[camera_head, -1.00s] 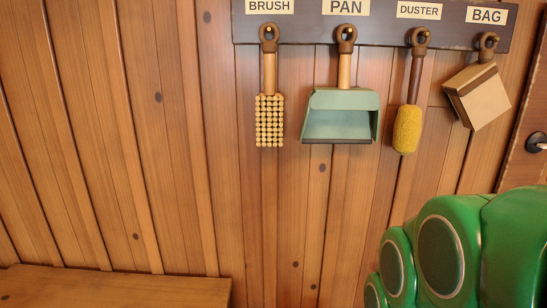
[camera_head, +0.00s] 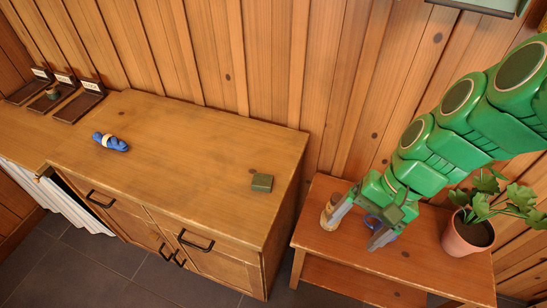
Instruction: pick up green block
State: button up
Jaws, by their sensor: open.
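The green block (camera_head: 262,183) is a small olive-green block. It sits on the wooden cabinet top (camera_head: 200,150), near the right end. My gripper (camera_head: 358,226) is at the end of my green arm, over the lower side table to the right of the cabinet. Its two fingers are apart, pointing down, with nothing seen held between them. The block is to the left of the gripper and clear of it.
A blue cloth-like bundle (camera_head: 110,142) lies on the cabinet. Labelled trays (camera_head: 84,102) stand at its far left. On the side table (camera_head: 340,254) are a brownish cylinder (camera_head: 327,208) by the gripper, a blue-purple item (camera_head: 391,214) behind it, and a potted plant (camera_head: 470,236).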

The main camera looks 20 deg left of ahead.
aim_at(264, 180)
jog(key=w+a+f+m+g+y, duration=0.1)
jog(key=w+a+f+m+y, duration=0.35)
jog(key=w+a, duration=0.35)
jog(key=w+a+f+m+y, duration=0.4)
jog(key=w+a+f+m, duration=0.15)
jog(key=a, duration=0.45)
jog(key=w+f+m, duration=0.1)
jog(key=f, duration=0.2)
jog(key=w+a+f+m+t+y, duration=0.1)
jog(key=w+f+m, duration=0.2)
jog(key=f+m, duration=0.1)
jog(key=f, duration=0.1)
jog(key=shift+w+a+f+t, duration=0.3)
jog(key=shift+w+a+t, duration=0.05)
jog(key=shift+w+t, duration=0.05)
jog(key=shift+x, duration=1.4)
jog(key=shift+w+a+f, duration=0.1)
jog(key=shift+a+f, duration=0.25)
jog(key=shift+a, duration=0.3)
jog(key=shift+w+a+f, duration=0.1)
jog(key=shift+a+f, duration=0.25)
jog(key=shift+a, duration=0.3)
jog(key=shift+x, duration=1.05)
jog(key=shift+r, duration=0.1)
jog(key=c, duration=1)
jog(key=shift+r, duration=0.1)
jog(key=shift+c, duration=0.2)
